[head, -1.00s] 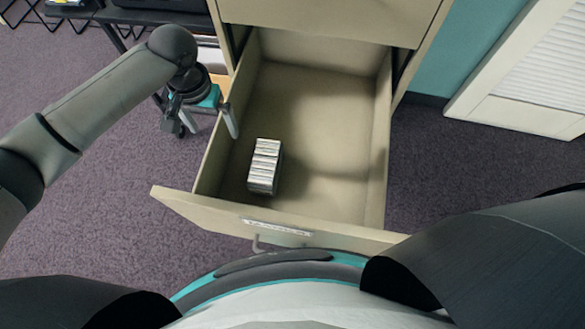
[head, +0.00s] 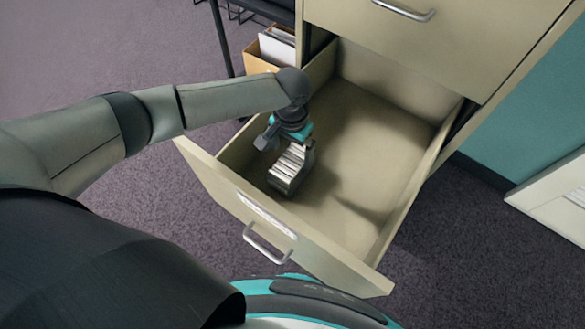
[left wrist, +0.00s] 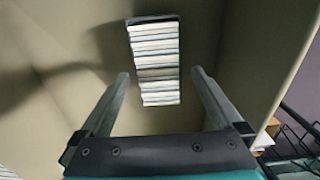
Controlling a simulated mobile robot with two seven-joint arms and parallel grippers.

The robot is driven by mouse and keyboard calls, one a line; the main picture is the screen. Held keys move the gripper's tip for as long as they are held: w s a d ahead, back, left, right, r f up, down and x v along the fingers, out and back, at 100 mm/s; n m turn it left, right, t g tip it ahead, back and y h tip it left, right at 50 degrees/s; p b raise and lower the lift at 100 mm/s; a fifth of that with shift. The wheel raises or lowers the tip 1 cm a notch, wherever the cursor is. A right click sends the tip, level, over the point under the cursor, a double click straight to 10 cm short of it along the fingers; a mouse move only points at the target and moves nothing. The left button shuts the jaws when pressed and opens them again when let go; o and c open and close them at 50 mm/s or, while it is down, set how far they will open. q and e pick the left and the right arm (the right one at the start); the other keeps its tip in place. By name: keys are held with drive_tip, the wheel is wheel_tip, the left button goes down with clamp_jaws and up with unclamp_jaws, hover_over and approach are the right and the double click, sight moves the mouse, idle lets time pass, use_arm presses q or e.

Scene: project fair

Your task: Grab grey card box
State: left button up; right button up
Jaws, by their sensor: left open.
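The grey card box (head: 281,184), a small grey holder filled with a row of white cards, stands in the open drawer (head: 375,165) near its front left corner. My left gripper (head: 287,146) is over the drawer, just above the far end of the box and partly hiding it. In the left wrist view the card box (left wrist: 154,58) lies between and beyond the two spread fingers (left wrist: 160,73), with nothing held. Whether a finger touches the box cannot be told. My right gripper is in neither view.
The beige cabinet (head: 450,45) rises behind the drawer, with a closed drawer above. The drawer's front panel (head: 240,205) and side walls surround the box. The drawer floor to the right is empty. A box of papers (head: 272,50) stands left of the cabinet.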

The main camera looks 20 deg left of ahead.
sight(292, 160)
use_arm(q)
drive_tip(key=shift+f, duration=0.55)
wheel_tip(292, 160, down, 5)
drive_tip(key=shift+s+d+r+b, duration=0.1)
drive_tip(key=shift+d+b, duration=0.05)
drive_tip(key=shift+b, duration=0.85)
drive_tip(key=c, duration=1.4)
drive_tip(key=shift+r, duration=0.1)
drive_tip(key=shift+c, duration=0.6)
drive_tip(key=shift+r, duration=0.1)
